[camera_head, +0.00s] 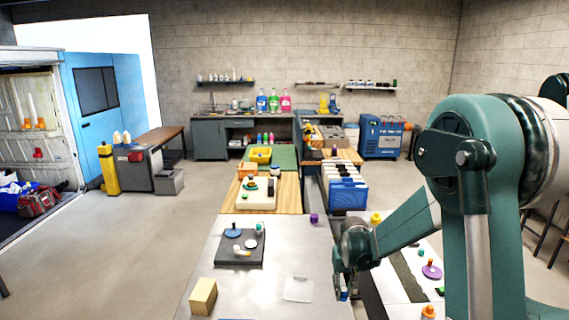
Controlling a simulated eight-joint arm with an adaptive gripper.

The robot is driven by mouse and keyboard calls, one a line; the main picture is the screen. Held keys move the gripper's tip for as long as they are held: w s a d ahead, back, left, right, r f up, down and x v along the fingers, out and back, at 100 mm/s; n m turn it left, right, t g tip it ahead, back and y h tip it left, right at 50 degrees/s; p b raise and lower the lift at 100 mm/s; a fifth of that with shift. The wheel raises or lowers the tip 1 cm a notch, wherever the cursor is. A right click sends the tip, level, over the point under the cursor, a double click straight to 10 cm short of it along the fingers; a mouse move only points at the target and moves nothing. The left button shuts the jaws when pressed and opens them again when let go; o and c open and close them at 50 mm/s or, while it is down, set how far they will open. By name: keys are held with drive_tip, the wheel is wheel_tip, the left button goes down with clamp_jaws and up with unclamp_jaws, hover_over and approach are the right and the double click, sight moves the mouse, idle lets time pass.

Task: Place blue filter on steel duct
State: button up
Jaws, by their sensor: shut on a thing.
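My gripper (342,284) points down at the lower middle, over the gap by the right edge of the pale metal table. It is shut on a small blue thing (344,295), which shows only in part below the fingers. It may be the blue filter; its shape is mostly hidden. A blue disc with a knob (233,231) lies on a dark grey mat (232,258) left of the gripper. I cannot tell which surface is the steel duct; a dark strip (371,297) runs just right of the gripper.
A yellow block (203,296) and a clear, flat tray (298,289) are on the near table. A purple cylinder (314,218) and a blue bin (348,196) stand farther back. My arm hides part of the right side.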

drive_tip(key=shift+a, duration=0.1)
idle(0.3)
drive_tip(key=w+a+r, duration=0.1)
drive_tip(key=w+a, duration=0.2)
drive_tip(key=a, duration=0.9)
drive_tip(key=r+m, duration=0.2)
hover_over(272, 303)
drive_tip(key=shift+s+f, duration=0.1)
drive_tip(key=shift+f, duration=0.05)
drive_tip(key=shift+f, duration=0.1)
drive_tip(key=shift+f, duration=3.05)
drive_tip(key=shift+f+b, duration=0.4)
drive_tip(key=shift+f, duration=1.45)
drive_tip(key=shift+f, duration=0.2)
